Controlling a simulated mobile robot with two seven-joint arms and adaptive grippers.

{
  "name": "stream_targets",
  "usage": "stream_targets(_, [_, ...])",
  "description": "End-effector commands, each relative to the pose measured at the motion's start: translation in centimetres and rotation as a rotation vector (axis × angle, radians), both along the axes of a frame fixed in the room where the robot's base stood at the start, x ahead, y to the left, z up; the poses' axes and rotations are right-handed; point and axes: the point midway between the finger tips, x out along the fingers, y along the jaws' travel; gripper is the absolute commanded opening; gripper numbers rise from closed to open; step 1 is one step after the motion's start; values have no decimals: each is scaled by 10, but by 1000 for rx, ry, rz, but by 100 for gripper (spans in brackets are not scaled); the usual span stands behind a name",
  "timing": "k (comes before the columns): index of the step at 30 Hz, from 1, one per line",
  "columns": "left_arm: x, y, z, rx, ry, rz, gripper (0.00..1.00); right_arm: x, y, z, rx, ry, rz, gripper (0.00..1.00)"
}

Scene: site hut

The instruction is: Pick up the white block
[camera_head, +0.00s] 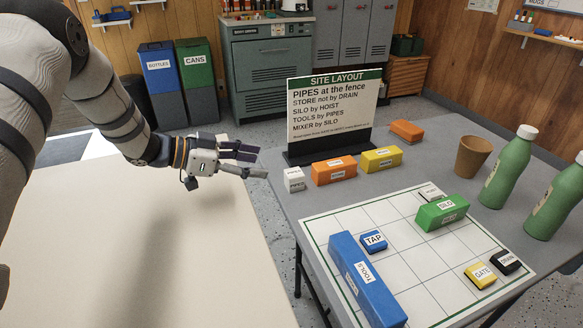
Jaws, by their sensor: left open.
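A small white block (294,180) with a dark label stands at the left edge of the grey table, left of an orange block. Another white block (431,191) lies on the grid sheet, partly hidden behind the green SILO block (442,212). My left gripper (254,163) is open and empty, with its fingers pointing right. In the picture it is just up and left of the white block at the table edge, apart from it. My right gripper is not in view.
The SITE LAYOUT sign (332,112) stands behind orange (334,171) and yellow (381,159) blocks. The grid sheet (345,220) also carries a long blue TOOLS block (365,279) and small TAP, GATE and DRAIN blocks. A brown cup (473,157) and green bottles (509,170) stand right. A bare pale surface (120,260) lies left.

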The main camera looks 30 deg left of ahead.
Motion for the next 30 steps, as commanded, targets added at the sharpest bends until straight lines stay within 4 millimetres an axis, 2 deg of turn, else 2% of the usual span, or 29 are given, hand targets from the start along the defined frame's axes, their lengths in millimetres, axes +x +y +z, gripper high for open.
stream_targets(3, [17, -17, -18, 1, 10, -3, 57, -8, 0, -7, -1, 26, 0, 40])
stream_targets(6, [31, -30, -25, 2, 8, -2, 57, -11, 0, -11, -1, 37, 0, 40])
stream_targets(11, [44, -43, -32, 0, 6, -2, 57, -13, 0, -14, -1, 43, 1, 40])
stream_targets(15, [59, -62, -47, -1, 7, 0, 57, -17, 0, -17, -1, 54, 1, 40])
stream_targets(19, [70, -71, -52, 2, 5, 0, 57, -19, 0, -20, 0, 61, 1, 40])
stream_targets(25, [72, -72, -50, 1, 2, 0, 57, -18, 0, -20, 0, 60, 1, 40])
stream_targets(26, [72, -72, -50, 1, 2, 0, 54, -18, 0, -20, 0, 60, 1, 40])
stream_targets(30, [71, -72, -50, 0, 3, 1, 23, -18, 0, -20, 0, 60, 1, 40])
